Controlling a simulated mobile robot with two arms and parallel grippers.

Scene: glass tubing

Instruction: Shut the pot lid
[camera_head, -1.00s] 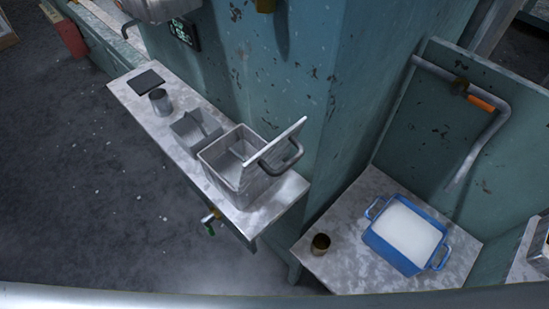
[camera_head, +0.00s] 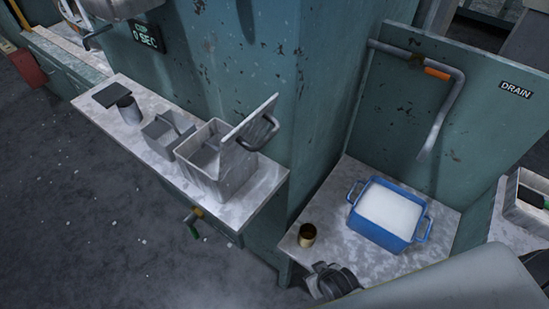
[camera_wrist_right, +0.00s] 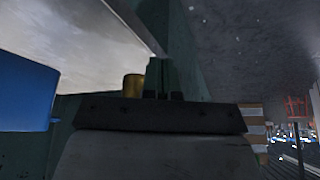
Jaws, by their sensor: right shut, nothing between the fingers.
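The grey square pot (camera_head: 206,174) stands on the long narrow bench. Its flat lid (camera_head: 249,116) is open, tilted up along the right side, with a dark loop handle (camera_head: 266,132) on its outer face. My right gripper (camera_head: 333,281) is dark and low at the front edge of the right-hand table, well away from the lid. In the right wrist view its fingers (camera_wrist_right: 163,79) are close together, shut and empty. My left gripper is not in view.
A blue pot (camera_head: 355,211) with white contents stands on the right-hand table (camera_head: 330,229), beside a brass cup (camera_head: 307,234). A bent pipe (camera_head: 446,106) hangs above.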

